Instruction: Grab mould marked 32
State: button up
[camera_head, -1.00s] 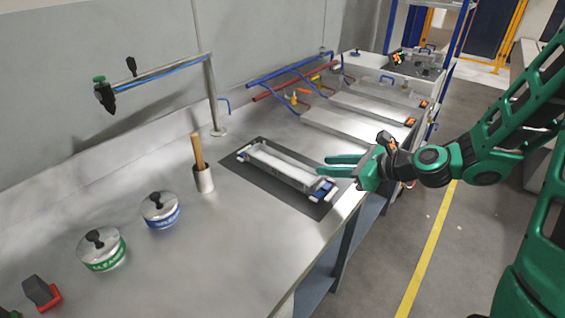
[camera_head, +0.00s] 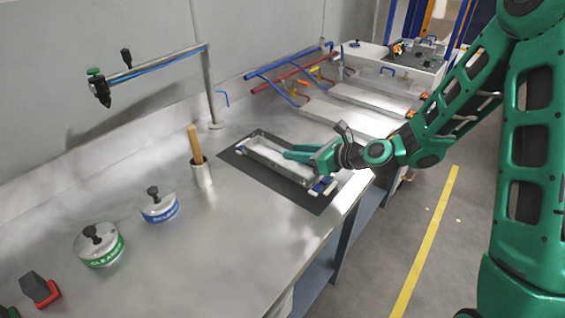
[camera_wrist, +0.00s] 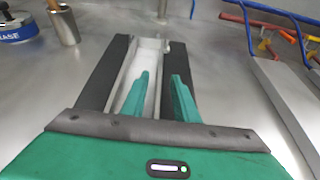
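A long pale metal mould (camera_head: 270,160) with blue-and-white end pieces lies on a dark mat (camera_head: 233,160) on the metal bench. No number can be read on it in the current views. My gripper (camera_head: 292,155) is over the right part of the mould in the head view. In the wrist view the mould (camera_wrist: 143,65) runs away beneath my gripper (camera_wrist: 162,85). The two green fingers are apart with nothing between them that I can see being held. Whether a finger touches the mould cannot be told.
A cup with a wooden-handled tool (camera_head: 201,172), a blue-labelled tin (camera_head: 158,205) and a green-labelled tin (camera_head: 99,245) stand to the left. Blue and red pipes (camera_head: 290,78) and flat metal plates (camera_head: 345,115) lie beyond.

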jog(key=shift+w+a+f, duration=0.3)
jog(key=shift+w+a, duration=0.05)
jog(key=shift+a, duration=0.1)
grip_shut()
jog(key=shift+r, duration=0.15)
dwell(1.0)
